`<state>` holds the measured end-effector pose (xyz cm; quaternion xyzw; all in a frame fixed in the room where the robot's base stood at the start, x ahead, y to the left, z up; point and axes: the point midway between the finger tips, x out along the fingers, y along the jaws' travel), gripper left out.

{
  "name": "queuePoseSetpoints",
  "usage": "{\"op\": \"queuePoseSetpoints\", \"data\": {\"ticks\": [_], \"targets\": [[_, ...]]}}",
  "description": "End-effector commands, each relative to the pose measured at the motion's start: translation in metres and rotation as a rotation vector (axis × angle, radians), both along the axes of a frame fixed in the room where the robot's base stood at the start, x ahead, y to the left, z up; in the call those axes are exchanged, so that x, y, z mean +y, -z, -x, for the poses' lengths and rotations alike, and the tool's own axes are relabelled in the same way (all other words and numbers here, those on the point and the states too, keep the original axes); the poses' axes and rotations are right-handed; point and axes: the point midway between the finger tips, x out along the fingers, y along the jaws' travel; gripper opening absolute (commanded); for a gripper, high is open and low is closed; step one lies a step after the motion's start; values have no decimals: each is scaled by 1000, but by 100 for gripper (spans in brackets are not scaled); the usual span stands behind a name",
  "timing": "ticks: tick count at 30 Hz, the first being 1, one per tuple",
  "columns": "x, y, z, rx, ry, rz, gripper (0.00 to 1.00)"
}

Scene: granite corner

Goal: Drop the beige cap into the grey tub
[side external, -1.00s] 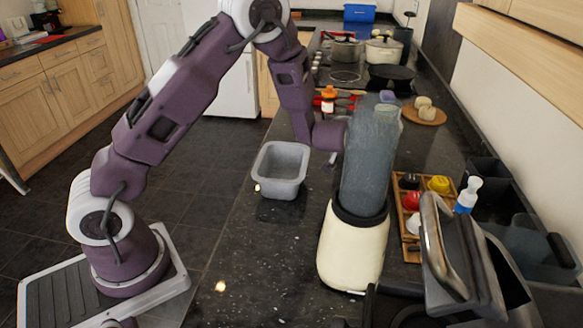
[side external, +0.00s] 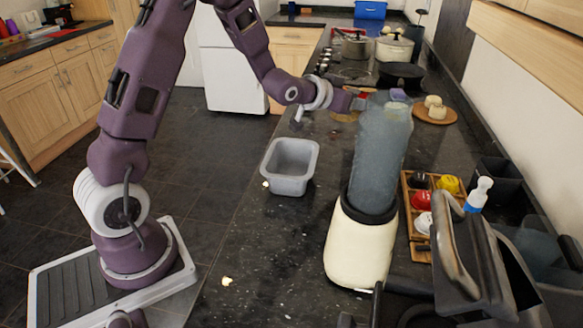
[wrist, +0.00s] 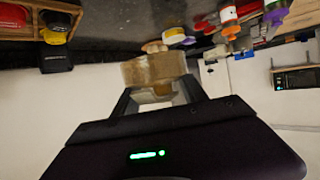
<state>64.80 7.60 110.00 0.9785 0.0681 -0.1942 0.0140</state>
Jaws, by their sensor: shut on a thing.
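The grey tub (side external: 288,185) stands on the dark counter in the side external view, left of the blender, with its open top facing up. No contents show in it. My gripper (side external: 362,99) is beyond and above the tub, to its right, partly hidden behind the blender jar. In the wrist view my gripper (wrist: 158,88) is shut on a tan, rounded piece that appears to be the beige cap (wrist: 154,70). The cap is blurred, so its exact shape is hard to tell. The side external view does not clearly show it.
The tall blender (side external: 365,240) stands right of the tub. A wooden tray (side external: 417,255) with coloured items lies right of the blender. A round board (side external: 449,116) with beige pieces, a black pan (side external: 402,75) and pots stand farther back.

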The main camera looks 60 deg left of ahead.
Motion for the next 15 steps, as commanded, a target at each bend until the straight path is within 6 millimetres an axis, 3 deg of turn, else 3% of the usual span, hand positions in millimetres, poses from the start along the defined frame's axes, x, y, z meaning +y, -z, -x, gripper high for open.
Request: {"op": "queuePoseSetpoints", "data": {"ticks": [3,9,13,15], "targets": [[9,-11,34,-1,132,-2,12],[7,-9,105,1,347,4,12],[4,-4,130,1,416,2,12],[3,0,135,2,429,5,0]]}}
